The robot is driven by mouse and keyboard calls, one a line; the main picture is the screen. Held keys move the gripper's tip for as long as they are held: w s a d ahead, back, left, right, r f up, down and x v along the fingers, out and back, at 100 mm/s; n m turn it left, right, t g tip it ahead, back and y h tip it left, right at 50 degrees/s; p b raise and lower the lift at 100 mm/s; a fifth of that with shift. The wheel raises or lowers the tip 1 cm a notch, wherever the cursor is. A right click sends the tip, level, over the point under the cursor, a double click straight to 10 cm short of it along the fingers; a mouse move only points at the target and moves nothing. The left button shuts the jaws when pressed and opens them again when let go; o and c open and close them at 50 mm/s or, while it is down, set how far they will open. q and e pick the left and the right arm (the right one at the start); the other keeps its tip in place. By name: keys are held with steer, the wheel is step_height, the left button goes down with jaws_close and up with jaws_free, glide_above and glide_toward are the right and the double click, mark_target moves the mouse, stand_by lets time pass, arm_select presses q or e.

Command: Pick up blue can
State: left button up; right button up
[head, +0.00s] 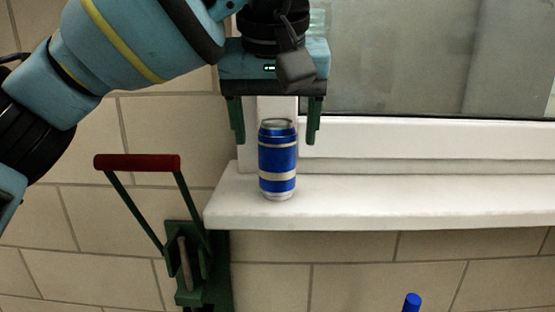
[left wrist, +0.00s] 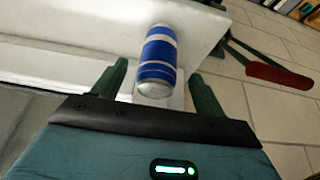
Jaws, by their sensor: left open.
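The blue can (head: 278,158), with silver bands, stands upright on the white window sill near its left end. My left gripper (head: 275,138) is open above the can, its green fingers pointing down. In the head view the can's top lies between the fingertips, with a gap on each side. In the left wrist view the can (left wrist: 158,62) shows between and beyond the fingers of the open gripper (left wrist: 160,80). I cannot tell whether the fingertips are level with the can in depth. My right gripper is not in view.
The white sill (head: 400,203) runs clear to the right of the can, below a window frame. A green device with a red handle (head: 137,162) stands left of the sill's end. A blue-tipped object (head: 412,302) shows below the sill.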

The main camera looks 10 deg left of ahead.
mark_target(277, 153)
arm_select(q)
steer(key=x, duration=0.5)
steer(key=shift+w, duration=0.15)
steer(key=shift+r, duration=0.1)
steer(key=shift+c, duration=0.4)
steer(key=c, duration=0.9)
steer(key=shift+c, duration=0.2)
steer(key=s+d, duration=0.2)
steer(key=s, duration=0.7)
steer(key=s+d, duration=0.1)
steer(key=s, duration=0.7)
steer(key=shift+s+d, duration=0.35)
steer(key=shift+s, duration=0.05)
